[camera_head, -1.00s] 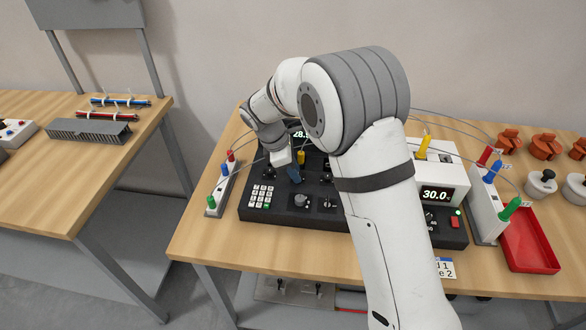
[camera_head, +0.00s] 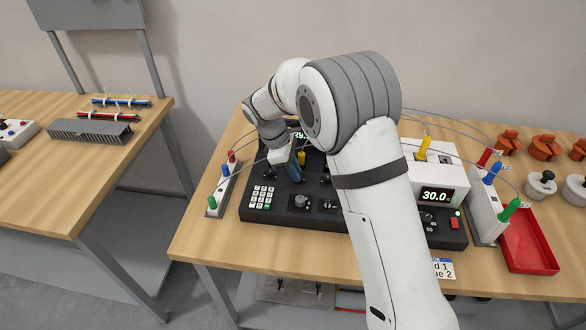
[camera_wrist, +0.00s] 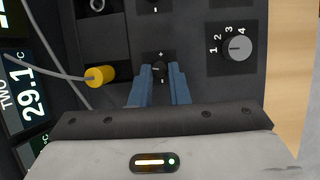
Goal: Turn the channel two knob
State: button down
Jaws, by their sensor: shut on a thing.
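The channel two knob (camera_wrist: 158,69) is a small dark knob with plus and minus marks on the black control panel. In the wrist view my gripper (camera_wrist: 160,77) has its two blue fingers on either side of it, shut on the knob. The display (camera_wrist: 25,88) labelled TWO reads about 29.1 C at the left. In the head view my gripper (camera_head: 294,172) is low over the panel (camera_head: 282,212), and the knob cannot be made out there. My arm covers part of the panel.
A yellow plug (camera_wrist: 100,76) with a grey cable is close beside the fingers. A selector dial (camera_wrist: 238,47) marked 1 to 4 is to the right. The keypad (camera_head: 262,197), a white meter reading 30.0 (camera_head: 424,178) and a red tray (camera_head: 528,240) are around.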

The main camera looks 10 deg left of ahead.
jog(key=m, duration=0.1)
jog(key=m+g, duration=0.1)
jog(key=m, duration=0.1)
jog(key=m+g, duration=0.1)
jog(key=m, duration=0.1)
jog(key=shift+w+d+p, duration=0.1)
jog(key=shift+w+p, duration=0.2)
jog(key=m, duration=0.2)
jog(key=m+g+y, duration=0.1)
jog(key=m, duration=0.2)
jog(key=shift+w+d+g, duration=0.1)
jog(key=shift+w+g, duration=0.05)
jog(key=shift+g, duration=0.15)
jog(key=shift+m+y, duration=0.3)
jog(key=shift+m, duration=0.1)
jog(key=c, duration=1.4)
grip_release()
jog(key=b+v, duration=0.1)
jog(key=v, duration=0.6)
jog(key=shift+w+r, duration=0.2)
jog(key=shift+r, duration=0.15)
